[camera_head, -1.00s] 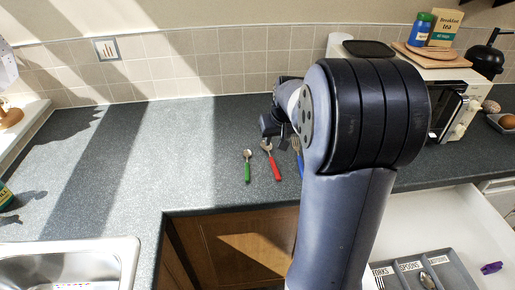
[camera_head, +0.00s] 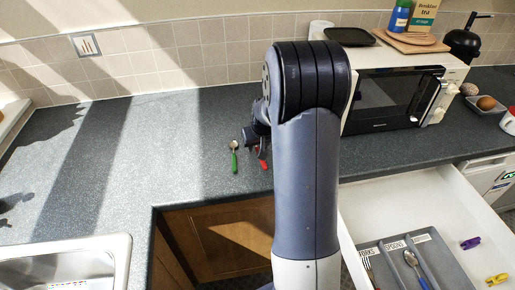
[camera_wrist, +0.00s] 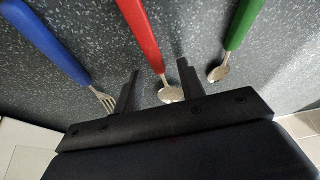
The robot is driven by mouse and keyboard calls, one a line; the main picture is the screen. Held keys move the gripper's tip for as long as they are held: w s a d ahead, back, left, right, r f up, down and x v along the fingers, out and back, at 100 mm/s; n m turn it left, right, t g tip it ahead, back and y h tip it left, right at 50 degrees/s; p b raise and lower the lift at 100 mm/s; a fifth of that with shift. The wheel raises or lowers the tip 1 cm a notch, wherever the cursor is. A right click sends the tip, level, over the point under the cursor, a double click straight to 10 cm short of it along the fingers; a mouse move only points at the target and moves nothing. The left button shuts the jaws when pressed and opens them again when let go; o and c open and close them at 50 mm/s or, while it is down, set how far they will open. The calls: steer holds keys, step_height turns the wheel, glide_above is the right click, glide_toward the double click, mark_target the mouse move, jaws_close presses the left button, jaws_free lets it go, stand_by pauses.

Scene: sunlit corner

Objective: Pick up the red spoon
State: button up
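The red spoon has a red handle (camera_wrist: 139,32) and a metal bowl (camera_wrist: 171,95). In the wrist view it lies on the counter, its bowl between my two fingers. My gripper (camera_wrist: 158,80) is open, with a finger on each side of the spoon; I cannot tell whether either touches it. In the head view only part of the red handle (camera_head: 263,163) shows beside my arm. The green spoon (camera_wrist: 240,30) lies to the right in the wrist view, and a blue-handled fork (camera_wrist: 48,43) to the left.
The grey counter (camera_head: 170,130) is clear to the left, up to the sink (camera_head: 70,265). The microwave (camera_head: 390,95) stands to the right. Below it an open drawer (camera_head: 455,205) holds a grey cutlery tray (camera_head: 440,262) with a fork and spoon, plus purple and yellow clips.

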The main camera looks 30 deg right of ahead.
steer(key=shift+c, duration=0.5)
jaws_close()
